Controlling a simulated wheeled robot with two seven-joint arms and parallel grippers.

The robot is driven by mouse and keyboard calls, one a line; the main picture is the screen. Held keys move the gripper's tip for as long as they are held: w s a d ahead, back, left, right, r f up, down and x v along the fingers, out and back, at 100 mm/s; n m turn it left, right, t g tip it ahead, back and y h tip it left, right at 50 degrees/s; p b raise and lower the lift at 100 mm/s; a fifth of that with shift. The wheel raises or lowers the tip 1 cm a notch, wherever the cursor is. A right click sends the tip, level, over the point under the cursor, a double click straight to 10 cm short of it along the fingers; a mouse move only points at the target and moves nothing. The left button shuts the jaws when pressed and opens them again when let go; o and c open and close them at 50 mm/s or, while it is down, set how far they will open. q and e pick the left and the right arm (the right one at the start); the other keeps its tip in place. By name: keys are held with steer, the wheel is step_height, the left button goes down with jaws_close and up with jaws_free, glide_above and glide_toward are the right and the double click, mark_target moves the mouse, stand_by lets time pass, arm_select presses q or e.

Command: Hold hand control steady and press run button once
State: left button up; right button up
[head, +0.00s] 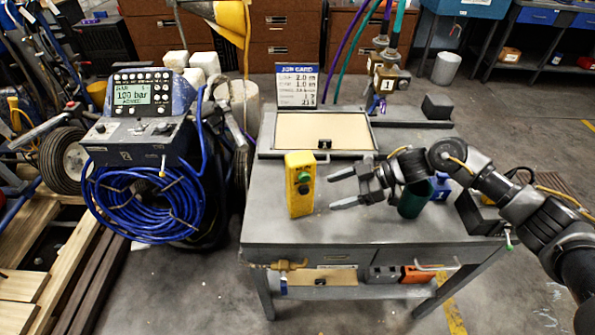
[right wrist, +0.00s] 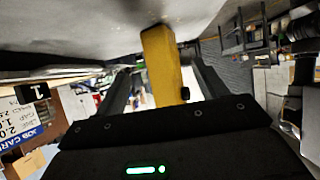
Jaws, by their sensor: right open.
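The hand control is a yellow upright box (head: 300,200) on the grey workbench (head: 270,225). Its face shows a green button (head: 303,177) with a darker button below it. My right gripper (head: 333,191) is open, just to the right of the box, with its fingers pointing at it and a gap between. In the right wrist view the yellow box (right wrist: 160,60) shows between the two spread fingers, with a small dark knob on its side. I cannot tell whether a finger touches it. My left gripper is not in view.
A job card (head: 297,86) stands behind a tan-topped panel (head: 322,131) on the bench. A dark green cup (head: 414,200) stands under my right forearm. Left of the bench is a machine with a display reading 100 bar (head: 131,95) and a coiled blue hose (head: 145,200).

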mark_target(308, 200)
steer(key=shift+d+r, duration=0.1)
steer(key=shift+s, duration=0.1)
steer(key=shift+b+x, duration=0.55)
steer(key=shift+x, duration=0.65)
steer(key=b+x, duration=0.2)
steer(key=x, duration=0.4)
steer(key=shift+a, duration=0.45)
steer(key=shift+a+f, duration=0.2)
steer(key=shift+a, duration=0.2)
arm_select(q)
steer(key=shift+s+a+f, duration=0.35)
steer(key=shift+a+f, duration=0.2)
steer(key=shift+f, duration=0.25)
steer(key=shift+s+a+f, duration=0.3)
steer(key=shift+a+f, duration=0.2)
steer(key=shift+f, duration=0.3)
arm_select(e)
steer(key=shift+a, duration=0.15)
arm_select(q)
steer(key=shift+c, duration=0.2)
arm_select(e)
steer(key=c, duration=1.3)
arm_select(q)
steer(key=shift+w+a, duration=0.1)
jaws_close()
